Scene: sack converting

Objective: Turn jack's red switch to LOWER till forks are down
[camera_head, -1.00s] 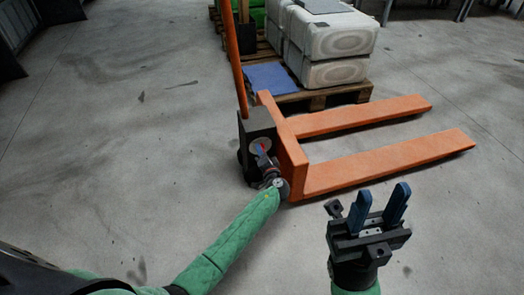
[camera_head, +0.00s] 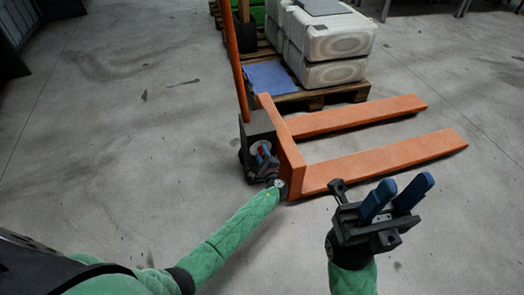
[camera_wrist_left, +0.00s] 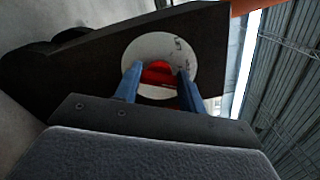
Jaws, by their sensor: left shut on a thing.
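The orange pallet jack (camera_head: 292,160) stands in the middle of the head view, with its two forks (camera_head: 385,160) pointing right. The forks look close to the floor; their exact height is hard to tell. A dark control box (camera_head: 259,124) at its front carries a round white dial. My left gripper (camera_head: 262,152) is at the dial. In the left wrist view its blue fingers are on either side of the red switch (camera_wrist_left: 158,72), shut on it. The dial's lettering (camera_wrist_left: 178,46) is too small to read. My right gripper (camera_head: 397,197) is open and empty, in front of the forks.
A wooden pallet (camera_head: 340,92) with white containers (camera_head: 325,45) and a blue sheet (camera_head: 270,76) stands behind the jack. The jack's orange handle (camera_head: 234,65) rises to the left of the pallet. Concrete floor at the left is clear.

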